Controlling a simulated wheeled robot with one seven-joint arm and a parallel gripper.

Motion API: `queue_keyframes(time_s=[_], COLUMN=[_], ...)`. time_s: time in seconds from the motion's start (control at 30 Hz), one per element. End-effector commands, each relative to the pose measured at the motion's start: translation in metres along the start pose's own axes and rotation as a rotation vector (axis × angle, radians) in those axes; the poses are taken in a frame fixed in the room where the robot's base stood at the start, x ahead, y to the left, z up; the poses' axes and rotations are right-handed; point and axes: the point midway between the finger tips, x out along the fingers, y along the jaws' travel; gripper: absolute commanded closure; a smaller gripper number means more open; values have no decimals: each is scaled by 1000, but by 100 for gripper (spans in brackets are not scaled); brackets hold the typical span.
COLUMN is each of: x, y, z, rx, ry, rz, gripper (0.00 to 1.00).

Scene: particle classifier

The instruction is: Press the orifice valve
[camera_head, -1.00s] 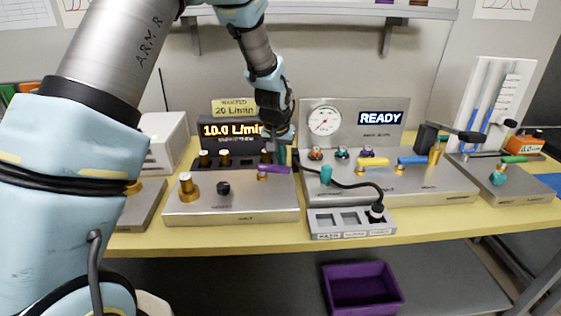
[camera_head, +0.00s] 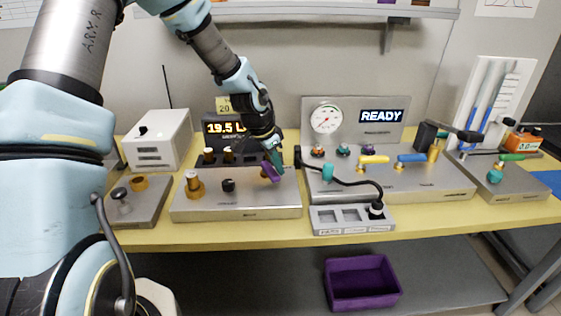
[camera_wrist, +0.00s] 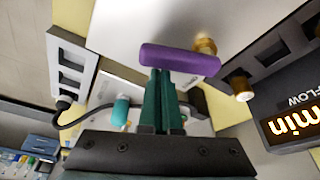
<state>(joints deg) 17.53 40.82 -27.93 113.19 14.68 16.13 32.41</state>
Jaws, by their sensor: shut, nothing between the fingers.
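My gripper (camera_head: 274,158) is shut and empty, its dark green fingers pointing down at the purple handle (camera_head: 270,172) on the left steel box (camera_head: 235,204). In the wrist view the closed fingertips (camera_wrist: 158,74) meet the side of the purple handle (camera_wrist: 180,60), apparently touching it. The handle sits on a brass stem and is turned at a slant in the head view. The display (camera_head: 226,128) behind it begins 19.5; my arm hides the rest. Labels are too small to read, so I cannot tell which part is named the orifice valve.
A brass post (camera_head: 194,184) and black knob (camera_head: 228,186) stand left of the handle. Right of it are a black hose (camera_head: 345,183), a slotted block (camera_head: 335,228), yellow (camera_head: 373,160) and blue (camera_head: 411,158) levers, and a READY display (camera_head: 381,116). A purple bin (camera_head: 362,300) is below.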

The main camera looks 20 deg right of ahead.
Motion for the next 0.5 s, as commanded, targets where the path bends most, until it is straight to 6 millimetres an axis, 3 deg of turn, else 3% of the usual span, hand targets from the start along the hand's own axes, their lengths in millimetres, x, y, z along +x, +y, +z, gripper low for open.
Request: queue_keyframes(time_s=[0.5], x=[-5], y=[-1], z=[16], rx=[-5], ry=[-1], rz=[-1], gripper=[100])
